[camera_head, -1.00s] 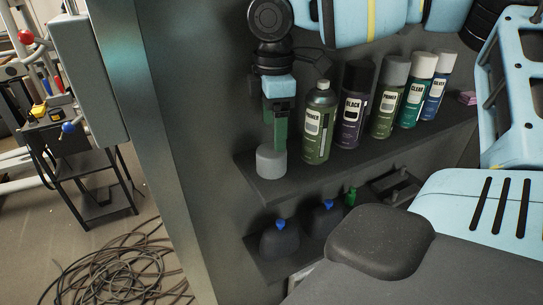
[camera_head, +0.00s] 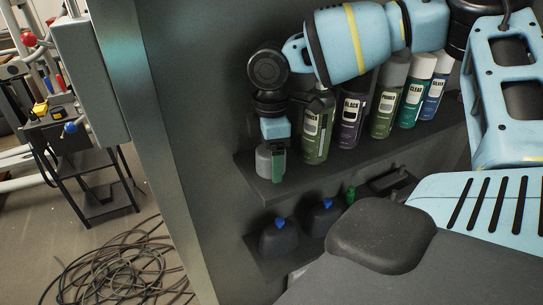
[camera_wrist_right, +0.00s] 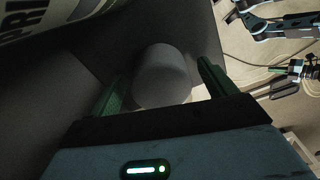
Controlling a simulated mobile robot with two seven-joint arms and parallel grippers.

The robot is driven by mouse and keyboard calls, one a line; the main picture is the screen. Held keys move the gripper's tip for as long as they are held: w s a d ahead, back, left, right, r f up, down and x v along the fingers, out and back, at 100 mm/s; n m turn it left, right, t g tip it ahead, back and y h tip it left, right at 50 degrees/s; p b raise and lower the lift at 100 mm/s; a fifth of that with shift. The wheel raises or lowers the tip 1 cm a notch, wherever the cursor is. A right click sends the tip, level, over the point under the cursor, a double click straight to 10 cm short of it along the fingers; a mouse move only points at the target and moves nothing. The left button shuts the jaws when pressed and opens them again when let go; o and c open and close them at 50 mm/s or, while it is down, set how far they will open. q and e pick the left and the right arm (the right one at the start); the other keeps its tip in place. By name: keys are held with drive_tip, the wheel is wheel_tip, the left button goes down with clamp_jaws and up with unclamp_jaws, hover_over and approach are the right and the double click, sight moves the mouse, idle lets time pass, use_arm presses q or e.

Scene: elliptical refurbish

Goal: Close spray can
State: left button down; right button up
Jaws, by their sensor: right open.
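A loose grey cap (camera_head: 263,161) stands at the left end of the upper shelf; it also shows in the right wrist view (camera_wrist_right: 162,76). The green PRIMER spray can (camera_head: 314,140) stands upright just right of it, its top hidden behind my arm. Part of that can (camera_wrist_right: 45,18) shows in the right wrist view. My right gripper (camera_head: 270,163) is lowered at the cap with open green fingers, one on each side of it. In the wrist view a gap shows on the right; contact on the left is unclear. My left gripper is not in view.
The upper shelf (camera_head: 300,178) also holds a BLACK can (camera_head: 352,120), another primer can (camera_head: 386,110), a CLEAR can (camera_head: 413,100) and a SILVER can (camera_head: 435,92) in a row. Dark bottles with blue tops (camera_head: 279,238) stand below. Cables (camera_head: 120,270) lie on the floor.

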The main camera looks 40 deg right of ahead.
idle(0.3)
drive_tip(key=c, duration=1)
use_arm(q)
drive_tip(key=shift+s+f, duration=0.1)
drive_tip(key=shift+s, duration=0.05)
